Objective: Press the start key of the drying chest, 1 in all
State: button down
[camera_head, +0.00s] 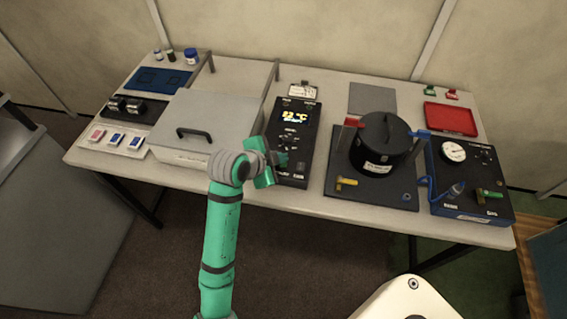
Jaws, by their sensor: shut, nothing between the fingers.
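The drying chest appears to be the light grey box (212,115) with a black handle on its lid, left of centre on the bench; its lid is down. I cannot read which key is the start key. My gripper (281,160) is shut and empty, over the left lower part of the control unit. It hides some of the panel, and I cannot tell whether it touches it.
A black cylinder vessel (381,138) stands on a dark base with red and blue parts and a yellow valve. Right of it are a dark gauge box (475,195) and a red tray (450,119). White and black holders (117,138) sit at the far left. A grey pad (372,98) lies bare.

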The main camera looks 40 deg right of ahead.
jog(key=shift+f, duration=0.1)
dwell(0.3)
jog(key=shift+f, duration=0.3)
jog(key=shift+f, duration=0.4)
dwell(0.6)
jog(key=shift+r, duration=0.15)
dwell(0.3)
jog(key=shift+r, duration=0.65)
jog(key=shift+r, duration=0.15)
notch_tip(320, 180, up, 5)
jog(key=shift+f, duration=0.1)
dwell(0.4)
dwell(0.6)
